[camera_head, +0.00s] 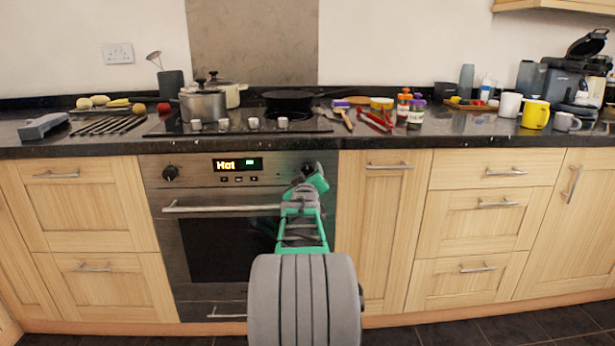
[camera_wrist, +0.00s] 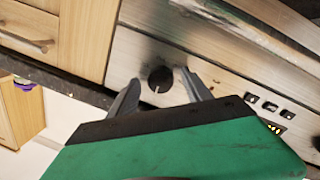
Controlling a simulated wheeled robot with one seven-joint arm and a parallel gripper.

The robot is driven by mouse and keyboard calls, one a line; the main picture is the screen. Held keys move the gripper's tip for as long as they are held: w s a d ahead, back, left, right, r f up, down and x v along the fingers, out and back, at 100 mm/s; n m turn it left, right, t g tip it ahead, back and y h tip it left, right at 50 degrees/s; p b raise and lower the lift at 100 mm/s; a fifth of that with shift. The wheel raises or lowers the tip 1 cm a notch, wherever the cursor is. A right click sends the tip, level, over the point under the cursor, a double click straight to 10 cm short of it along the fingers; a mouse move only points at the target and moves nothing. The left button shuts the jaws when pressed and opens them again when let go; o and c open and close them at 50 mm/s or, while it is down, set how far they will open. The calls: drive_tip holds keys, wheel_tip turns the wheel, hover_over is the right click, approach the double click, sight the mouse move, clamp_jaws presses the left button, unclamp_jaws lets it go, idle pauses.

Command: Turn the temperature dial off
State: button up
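The oven's front panel holds a round black dial at each end. The left dial (camera_head: 171,173) is clear of my arm in the head view. The right dial (camera_wrist: 161,78) shows in the wrist view, with a white mark near its edge toward the bottom of the picture. My gripper (camera_wrist: 159,75) is open, one finger on each side of this dial; I cannot tell whether they touch it. In the head view my gripper (camera_head: 309,175) largely covers the right dial.
The oven handle (camera_head: 220,208) runs below the panel, partly behind my arm. Small buttons (camera_head: 238,180) sit under the display. Above, the dark counter (camera_head: 420,140) carries pots (camera_head: 203,105), cutlery, jars and mugs. Wooden drawers and cupboards (camera_head: 382,230) flank the oven.

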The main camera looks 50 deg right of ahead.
drive_tip(key=p+v, duration=0.1)
drive_tip(key=v, duration=0.7)
drive_tip(key=shift+p, duration=0.4)
drive_tip(key=shift+d, duration=0.1)
drive_tip(key=w+a+r+n+y+p, duration=0.1)
drive_tip(key=w+a+r+y+p, duration=0.15)
drive_tip(key=a+p, duration=0.55)
drive_tip(key=w+a+r+y+p, duration=0.2)
drive_tip(key=a+r+y+p, duration=0.25)
drive_tip(key=a, duration=0.55)
drive_tip(key=w+a+r+n+y+p, duration=0.1)
drive_tip(key=w+a+r+y+p, duration=0.15)
drive_tip(key=a+p, duration=0.65)
drive_tip(key=s+a+r+n+g+y+p, duration=0.1)
drive_tip(key=s+a+r+g+y+p, duration=0.1)
drive_tip(key=s+a+p, duration=0.4)
drive_tip(key=s+a+r+n+g+y+p, duration=0.1)
drive_tip(key=s+a+r+g+y+p, duration=0.2)
drive_tip(key=s+a+p, duration=0.3)
drive_tip(key=s+a+r+g, duration=0.1)
drive_tip(key=s+a, duration=0.3)
drive_tip(key=a, duration=0.6)
drive_tip(key=shift+s+g+p, duration=0.3)
drive_tip(key=shift+g+p, duration=0.05)
drive_tip(key=shift+g, duration=0.05)
